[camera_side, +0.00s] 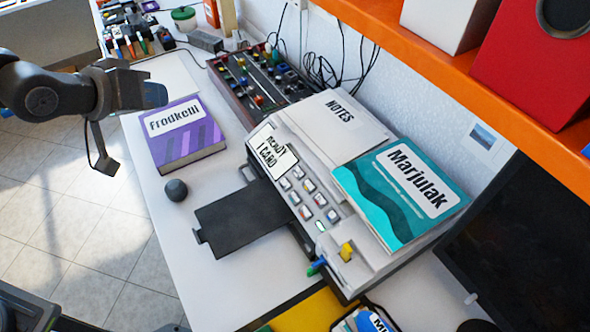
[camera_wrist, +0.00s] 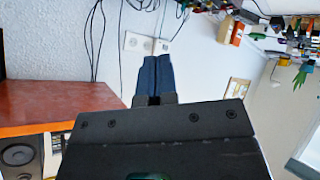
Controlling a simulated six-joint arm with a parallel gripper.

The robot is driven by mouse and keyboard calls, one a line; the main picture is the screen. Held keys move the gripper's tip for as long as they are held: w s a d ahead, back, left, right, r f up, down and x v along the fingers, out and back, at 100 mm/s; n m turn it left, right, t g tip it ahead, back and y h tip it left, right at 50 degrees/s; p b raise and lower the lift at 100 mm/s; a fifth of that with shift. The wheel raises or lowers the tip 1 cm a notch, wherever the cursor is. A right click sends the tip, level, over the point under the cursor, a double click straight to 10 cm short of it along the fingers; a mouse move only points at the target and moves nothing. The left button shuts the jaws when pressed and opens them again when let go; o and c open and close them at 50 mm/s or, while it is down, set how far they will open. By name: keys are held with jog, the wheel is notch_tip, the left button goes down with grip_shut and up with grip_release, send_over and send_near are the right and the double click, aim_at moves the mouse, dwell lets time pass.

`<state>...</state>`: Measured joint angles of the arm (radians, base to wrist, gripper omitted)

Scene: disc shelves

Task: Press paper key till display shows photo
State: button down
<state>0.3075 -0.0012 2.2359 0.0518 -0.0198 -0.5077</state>
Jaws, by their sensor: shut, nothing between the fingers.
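The printer (camera_side: 345,150) stands on the white table, in the side view only. Its small display (camera_side: 271,152) reads "READY 1 CARD". Several small keys (camera_side: 309,198) sit in rows on the panel below the display; their labels are too small to read, so I cannot tell which is the paper key. My gripper (camera_side: 160,94) is at the upper left in the side view, well away from the keys and above the table edge. Its blue fingers (camera_wrist: 153,62) are together and empty in the wrist view.
A black tray (camera_side: 240,217) juts from the printer's front. A dark ball (camera_side: 176,190) and a purple book (camera_side: 182,135) lie left of it. A teal book (camera_side: 400,190) and a NOTES pad (camera_side: 338,125) lie on the printer. An orange shelf (camera_side: 450,70) overhangs the back.

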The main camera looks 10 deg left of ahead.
jog(key=w+d+f+t+h, duration=0.1)
jog(key=d+f+h, duration=0.1)
jog(key=d+f, duration=0.3)
jog(key=w+d+f+n+t+h, duration=0.1)
jog(key=w+d+f+h, duration=0.1)
jog(key=d+f, duration=0.4)
jog(key=d+h, duration=0.1)
jog(key=d, duration=0.4)
jog(key=shift+w+d+f, duration=0.2)
jog(key=shift+d, duration=0.2)
jog(key=shift+f, duration=0.1)
send_near(305, 162)
jog(key=shift+w+r+x, duration=0.1)
jog(key=shift+r+x, duration=0.05)
jog(key=shift+x, duration=0.65)
jog(key=shift+w+r+x, duration=0.1)
jog(key=shift+r+x, duration=0.05)
jog(key=shift+x, duration=0.65)
jog(key=shift+w+r+x, duration=0.1)
jog(key=shift+r+x, duration=0.1)
jog(key=shift+x, duration=0.65)
jog(key=shift+f, duration=0.1)
jog(key=shift+f, duration=0.25)
jog(key=shift+w+d+f, duration=0.2)
jog(key=shift+f, duration=0.15)
jog(key=shift+r, duration=0.1)
jog(key=shift+s+a+r, duration=0.3)
jog(key=shift+a+r, duration=0.05)
jog(key=shift+r, duration=0.3)
